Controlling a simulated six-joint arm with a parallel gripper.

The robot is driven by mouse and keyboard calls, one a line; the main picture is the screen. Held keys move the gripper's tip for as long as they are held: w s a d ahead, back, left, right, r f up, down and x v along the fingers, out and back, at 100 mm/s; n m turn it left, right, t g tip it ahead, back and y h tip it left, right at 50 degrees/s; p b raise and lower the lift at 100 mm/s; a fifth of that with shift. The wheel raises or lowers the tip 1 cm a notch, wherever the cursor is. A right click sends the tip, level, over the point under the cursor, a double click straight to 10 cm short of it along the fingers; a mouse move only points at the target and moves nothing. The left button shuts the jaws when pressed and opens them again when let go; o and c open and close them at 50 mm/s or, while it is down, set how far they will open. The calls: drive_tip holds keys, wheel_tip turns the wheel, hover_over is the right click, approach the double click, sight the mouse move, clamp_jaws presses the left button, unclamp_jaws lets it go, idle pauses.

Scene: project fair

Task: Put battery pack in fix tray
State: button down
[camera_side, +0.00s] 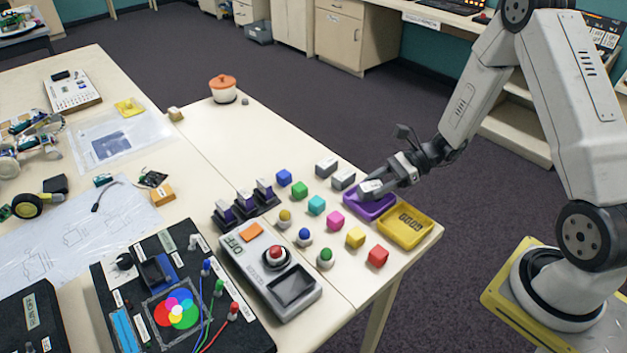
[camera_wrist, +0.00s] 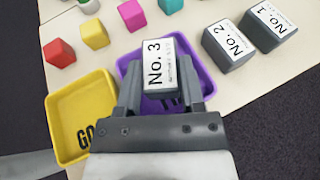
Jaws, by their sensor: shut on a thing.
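My gripper (camera_side: 385,182) is shut on a grey battery pack with a white "No. 3" label, and both also show in the wrist view: the gripper (camera_wrist: 165,92) and the pack (camera_wrist: 158,62). The pack is over the purple tray (camera_side: 372,211), which also shows in the wrist view (camera_wrist: 199,64). I cannot tell whether the pack touches the tray floor. Two similar packs, No. 2 (camera_wrist: 230,46) and No. 1 (camera_wrist: 268,24), stand beside the tray on the table.
A yellow tray (camera_side: 428,236), with "GOOD" partly readable, sits right beside the purple one. Several coloured cubes and round buttons, including a red cube (camera_side: 377,257), stand in front. A button box (camera_side: 270,270) is further left. The table edge is close behind the trays.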

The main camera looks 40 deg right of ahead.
drive_tip(key=shift+f, duration=0.75)
drive_tip(key=shift+f, duration=0.15)
drive_tip(key=shift+c, duration=1)
unclamp_jaws()
drive_tip(key=shift+d+r, duration=0.1)
drive_tip(key=shift+r, duration=0.1)
drive_tip(key=v, duration=1.1)
drive_tip(key=shift+s+d, duration=0.2)
drive_tip(key=shift+d, duration=0.1)
drive_tip(key=shift+r, duration=0.1)
